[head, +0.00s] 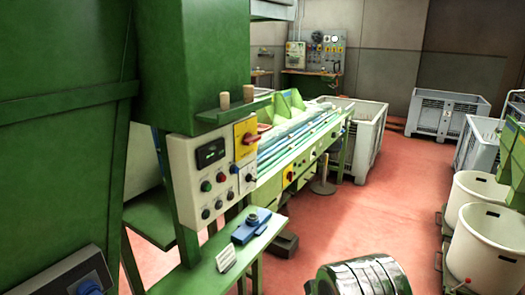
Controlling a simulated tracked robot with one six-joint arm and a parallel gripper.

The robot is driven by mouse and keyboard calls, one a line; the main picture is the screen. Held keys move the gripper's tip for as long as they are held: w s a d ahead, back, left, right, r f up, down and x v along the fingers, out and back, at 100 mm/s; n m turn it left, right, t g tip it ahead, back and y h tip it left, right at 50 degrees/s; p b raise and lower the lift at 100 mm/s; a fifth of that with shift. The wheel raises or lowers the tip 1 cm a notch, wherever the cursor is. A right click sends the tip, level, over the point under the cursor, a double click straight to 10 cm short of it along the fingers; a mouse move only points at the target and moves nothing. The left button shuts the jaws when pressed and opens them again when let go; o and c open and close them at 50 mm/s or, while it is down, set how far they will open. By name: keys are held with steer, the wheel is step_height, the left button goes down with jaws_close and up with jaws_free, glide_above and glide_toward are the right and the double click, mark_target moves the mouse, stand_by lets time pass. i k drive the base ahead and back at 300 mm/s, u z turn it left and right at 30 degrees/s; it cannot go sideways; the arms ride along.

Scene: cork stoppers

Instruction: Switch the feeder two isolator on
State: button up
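A grey control panel (215,180) is fixed to the green machine left of centre. On its upper right is a yellow plate with a red rotary handle (250,138), which looks like an isolator. Its label is too small to read, and I cannot tell its on or off position. A smaller yellow plate with a red knob (288,176) sits on the long machine behind. I cannot tell from labels which one is feeder two. A distant wall panel (316,50) also carries small switches, too small to make out. My gripper is not in view.
A green shelf (205,272) below the panel holds a blue device (250,226) and a small white card (226,259). Two corks (248,92) stand on a ledge above the panel. White tubs (484,243) and grey crates (440,112) stand right. Red floor (385,215) is open between.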

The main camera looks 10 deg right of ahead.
mark_target(248, 140)
steer(key=u, duration=0.7)
steer(key=i, duration=0.7)
steer(key=u, duration=0.15)
